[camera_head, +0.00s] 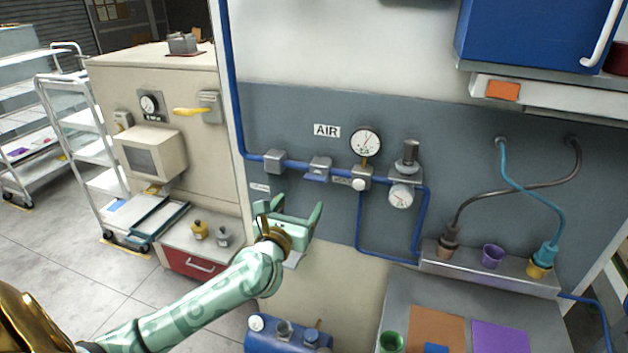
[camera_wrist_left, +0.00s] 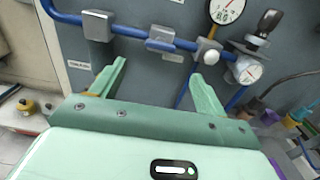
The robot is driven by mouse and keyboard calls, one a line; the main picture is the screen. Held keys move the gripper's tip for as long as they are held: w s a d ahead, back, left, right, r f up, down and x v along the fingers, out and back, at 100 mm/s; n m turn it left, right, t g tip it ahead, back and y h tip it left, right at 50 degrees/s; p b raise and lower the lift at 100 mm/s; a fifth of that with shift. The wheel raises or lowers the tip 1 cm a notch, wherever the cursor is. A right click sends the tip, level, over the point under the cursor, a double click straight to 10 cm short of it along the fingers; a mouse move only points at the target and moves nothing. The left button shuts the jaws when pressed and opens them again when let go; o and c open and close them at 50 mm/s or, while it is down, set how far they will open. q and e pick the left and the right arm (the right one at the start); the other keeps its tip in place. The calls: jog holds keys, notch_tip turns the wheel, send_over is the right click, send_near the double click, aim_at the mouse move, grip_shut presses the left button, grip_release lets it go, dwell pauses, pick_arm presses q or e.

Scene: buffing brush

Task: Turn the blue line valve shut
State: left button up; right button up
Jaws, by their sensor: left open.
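The blue line (camera_head: 340,172) runs across the grey wall panel under the AIR sign (camera_head: 327,131). A grey valve block with a flat blue handle (camera_head: 317,178) sits on it, between a plain grey block (camera_head: 275,161) and the gauge fitting (camera_head: 361,178). The handle appears to lie roughly along the pipe. My left gripper (camera_head: 290,213) is open and empty, below and a little left of the valve. In the left wrist view, the valve block (camera_wrist_left: 160,40) is just beyond and above the gap between the fingertips (camera_wrist_left: 158,72), apart from them. My right gripper is not in view.
A round gauge (camera_head: 366,141) and a regulator with a second gauge (camera_head: 401,195) are right of the valve. A blue tank (camera_head: 288,336) stands below my arm. A beige cabinet (camera_head: 200,75) and red drawer (camera_head: 193,264) are left. Clear panel lies around the valve.

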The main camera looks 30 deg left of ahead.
aim_at(313, 181)
pick_arm(q)
jog(key=x, duration=1)
jog(key=shift+w, duration=0.35)
jog(key=c, duration=1)
